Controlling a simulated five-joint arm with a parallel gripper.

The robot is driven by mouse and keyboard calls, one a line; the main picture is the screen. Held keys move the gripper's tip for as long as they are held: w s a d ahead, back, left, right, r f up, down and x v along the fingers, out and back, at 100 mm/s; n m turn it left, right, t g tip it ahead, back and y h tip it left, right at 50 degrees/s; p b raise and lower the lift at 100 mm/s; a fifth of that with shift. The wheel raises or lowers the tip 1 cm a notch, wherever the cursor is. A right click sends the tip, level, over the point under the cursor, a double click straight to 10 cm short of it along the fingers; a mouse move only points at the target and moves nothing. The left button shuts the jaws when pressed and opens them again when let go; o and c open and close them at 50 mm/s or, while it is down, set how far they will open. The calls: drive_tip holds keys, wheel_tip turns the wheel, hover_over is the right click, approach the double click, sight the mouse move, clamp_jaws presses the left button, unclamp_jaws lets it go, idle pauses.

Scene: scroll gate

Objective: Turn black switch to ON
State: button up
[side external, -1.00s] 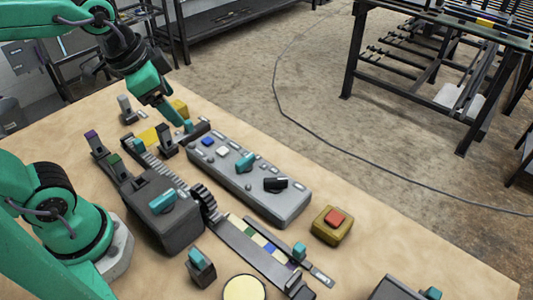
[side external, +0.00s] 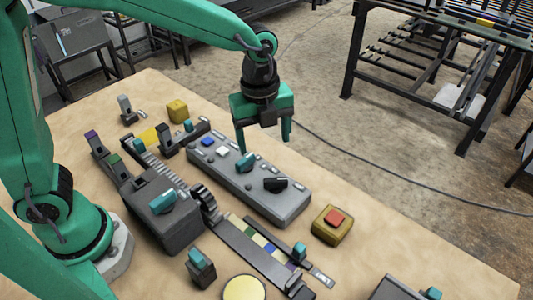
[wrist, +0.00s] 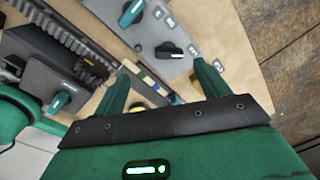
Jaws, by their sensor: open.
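The black switch (side external: 275,184) is a dark rotary knob on the long grey control panel (side external: 290,207), right of the teal knob (side external: 245,163). In the wrist view the black switch (wrist: 170,49) shows a white pointer mark and small light labels beside it, too small to read. My gripper (side external: 264,146) is above the panel's far side, pointing down, with its two fingers apart and nothing between them. In the wrist view my gripper (wrist: 160,88) has its fingers spread, and the black switch lies beyond the fingertips, untouched.
A blue button (side external: 208,141) and a white button (side external: 223,152) sit on the panel's left part. A yellow box with a red button (side external: 334,218) stands to the right. A dark box with a teal knob (side external: 162,200) and a gear rack stand left of the panel.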

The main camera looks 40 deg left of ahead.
sight(276, 179)
drive_tip(key=d+f+m, duration=0.2)
drive_tip(key=d+m, duration=0.1)
drive_tip(key=shift+w+f+g, duration=0.3)
drive_tip(key=shift+w+f, duration=0.05)
drive_tip(key=shift+w, duration=0.05)
drive_tip(key=shift+a, duration=0.1)
drive_tip(key=shift+f, duration=0.1)
drive_tip(key=shift+f, duration=3.8)
drive_tip(key=shift+c, duration=0.4)
drive_tip(key=c, duration=0.9)
